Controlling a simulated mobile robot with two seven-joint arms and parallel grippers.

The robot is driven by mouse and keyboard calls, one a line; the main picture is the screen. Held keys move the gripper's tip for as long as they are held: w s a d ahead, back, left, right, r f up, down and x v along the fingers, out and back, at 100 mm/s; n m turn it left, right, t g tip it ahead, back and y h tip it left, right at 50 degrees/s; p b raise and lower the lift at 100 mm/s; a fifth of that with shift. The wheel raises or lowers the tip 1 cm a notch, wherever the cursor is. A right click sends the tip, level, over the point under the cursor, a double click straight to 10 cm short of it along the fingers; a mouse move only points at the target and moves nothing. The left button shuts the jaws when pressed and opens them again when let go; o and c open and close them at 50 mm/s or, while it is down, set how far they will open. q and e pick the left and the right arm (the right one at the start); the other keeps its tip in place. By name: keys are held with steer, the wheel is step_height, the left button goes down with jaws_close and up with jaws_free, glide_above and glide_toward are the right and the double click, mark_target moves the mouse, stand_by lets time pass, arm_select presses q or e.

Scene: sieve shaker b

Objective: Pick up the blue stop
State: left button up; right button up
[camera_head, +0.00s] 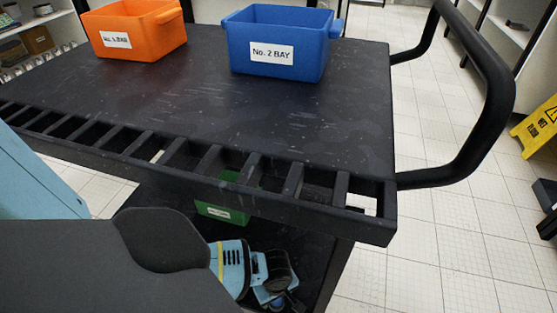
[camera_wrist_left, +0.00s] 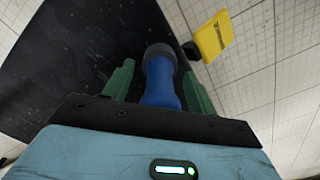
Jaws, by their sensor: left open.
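The blue stop (camera_wrist_left: 163,85) shows in the left wrist view as a blue, roughly cylindrical body with a dark grey rounded end. It lies between the two green fingers of my left gripper (camera_wrist_left: 158,68), with a narrow gap visible on each side. The fingers are apart and not closed on it. In the head view my left gripper (camera_head: 268,272) is low, in front of the cart's lower shelf, and my own arm hides part of it. I cannot make out the stop in the head view. My right gripper is not in view.
A black cart (camera_head: 230,105) carries an orange bin (camera_head: 135,32) and a blue bin (camera_head: 278,42) labelled No. 2 BAY. A green bin (camera_head: 222,213) sits on the shelf below. The slotted front edge overhangs my left gripper.

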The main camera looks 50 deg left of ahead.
arm_select(q)
steer(key=shift+c, duration=1.1)
steer(key=c, duration=0.9)
steer(key=shift+o, duration=0.2)
steer(key=shift+r, duration=0.15)
